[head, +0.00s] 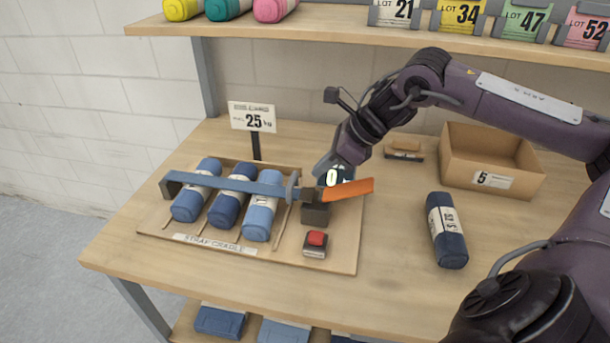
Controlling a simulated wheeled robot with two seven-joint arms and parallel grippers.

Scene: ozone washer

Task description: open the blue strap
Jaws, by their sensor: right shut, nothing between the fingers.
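The blue strap (228,187) runs flat across three blue rolled bundles on a wooden board labelled "STRAP CRADLE". Its left end bends down at a bracket, and its right end meets a grey-blue upright piece (293,186). An orange lever (348,190) sticks out to the right over a dark block (315,211). My right gripper (328,172) is shut and empty, right behind the lever's left end. I cannot tell whether it touches the lever. My left gripper is not in view.
A red button (316,239) sits at the board's front right. A "25 kg" sign (252,118) stands behind the board. A loose dark blue roll (446,230) lies to the right, with an open cardboard box (490,166) behind it. A shelf (320,27) overhangs the bench.

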